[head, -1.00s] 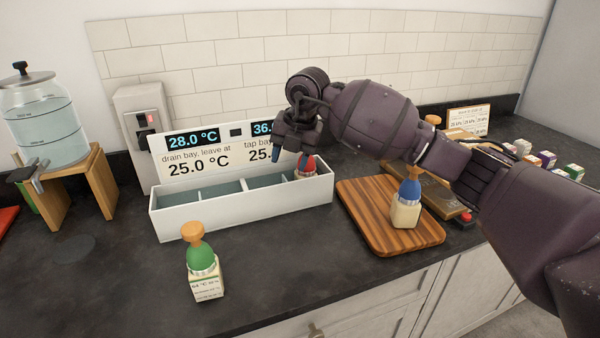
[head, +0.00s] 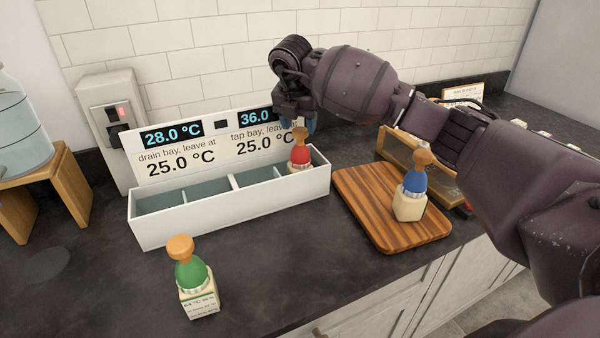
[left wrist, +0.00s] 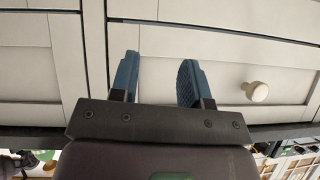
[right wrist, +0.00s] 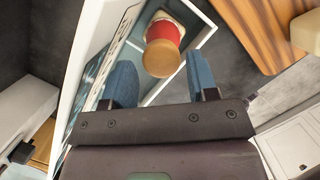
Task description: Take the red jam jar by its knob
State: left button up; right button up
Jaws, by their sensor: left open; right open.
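The red jam jar (head: 300,152) has a red dome and a tan wooden knob. It stands upright in the right end compartment of the white trough (head: 230,213). My right gripper (head: 296,122) is open, above and just behind the jar in the head view. In the right wrist view the jar's knob (right wrist: 161,58) lies ahead of the gap between the open blue fingers (right wrist: 162,85), not between them. The jar's lower body is partly hidden by the trough wall. My left gripper (left wrist: 158,80) is open and empty, in front of the cabinet fronts.
A green-topped jar (head: 192,277) stands on the counter at front left. A blue-topped jar (head: 411,193) stands on the striped wooden board (head: 375,215) at right. A display panel (head: 215,145) rises behind the trough. A water dispenser (head: 18,130) stands at left.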

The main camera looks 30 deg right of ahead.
send_over(300, 160)
jog(key=x, duration=0.5)
jog(key=shift+a, duration=0.1)
jog(key=shift+r, duration=0.1)
grip_shut()
